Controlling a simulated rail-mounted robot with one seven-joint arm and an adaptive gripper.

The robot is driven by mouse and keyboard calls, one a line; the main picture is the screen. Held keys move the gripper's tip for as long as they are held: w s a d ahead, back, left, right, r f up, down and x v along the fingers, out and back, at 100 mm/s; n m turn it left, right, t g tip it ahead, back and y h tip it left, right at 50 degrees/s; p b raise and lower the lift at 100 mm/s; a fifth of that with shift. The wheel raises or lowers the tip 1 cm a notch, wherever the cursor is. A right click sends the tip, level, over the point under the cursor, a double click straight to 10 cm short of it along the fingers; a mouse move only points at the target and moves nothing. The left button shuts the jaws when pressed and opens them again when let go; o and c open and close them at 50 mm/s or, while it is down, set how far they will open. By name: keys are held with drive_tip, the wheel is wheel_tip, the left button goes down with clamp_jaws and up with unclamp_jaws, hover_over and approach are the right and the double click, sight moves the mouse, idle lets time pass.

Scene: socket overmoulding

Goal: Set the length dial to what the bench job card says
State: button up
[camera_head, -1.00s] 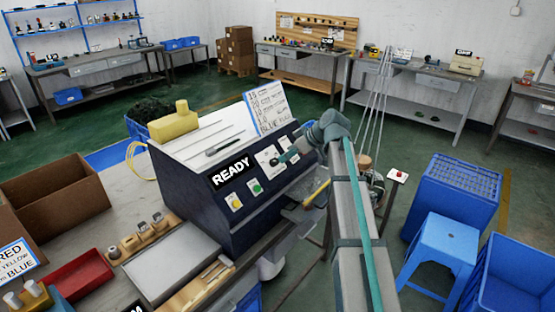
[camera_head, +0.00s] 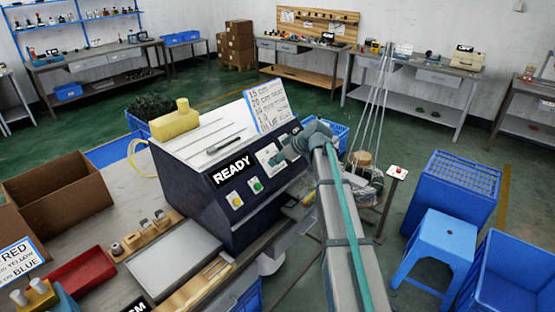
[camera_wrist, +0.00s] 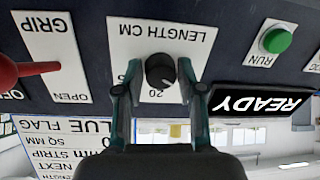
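The length dial is a black knob (camera_wrist: 160,71) on a white "LENGTH CM" plate (camera_wrist: 120,40), upside down in the wrist view. A "20" shows beside the knob; its exact pointer setting is unclear. My gripper (camera_wrist: 160,66) is open, with one finger on each side of the knob and small gaps apparent. In the head view, my gripper (camera_head: 279,158) is at the dark machine's (camera_head: 225,195) front panel and hides the dial. The white, blue-edged job card (camera_head: 267,106) stands on top. It reads "15 cm", "20 cm" and a blue flag line; other lines are too small.
A red lever (camera_wrist: 20,70) on the "GRIP" plate is close beside the dial in the wrist view. The green RUN button (camera_wrist: 277,40) and lit READY sign (camera_wrist: 262,103) are on its other side. A blue stool (camera_head: 435,250) and crates stand right of my arm.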

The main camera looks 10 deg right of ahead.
clamp_jaws()
drive_tip(key=shift+m, duration=0.4)
drive_tip(key=shift+f+m+b, duration=0.1)
drive_tip(key=shift+m+b, duration=0.55)
drive_tip(key=shift+m, duration=0.25)
drive_tip(key=m, duration=0.3)
drive_tip(key=shift+m+b, duration=0.3)
drive_tip(key=shift+b, duration=0.05)
drive_tip(key=m, duration=0.5)
drive_tip(key=shift+m+t+y, duration=0.3)
drive_tip(key=shift+t, duration=0.1)
drive_tip(key=o, duration=0.5)
unclamp_jaws()
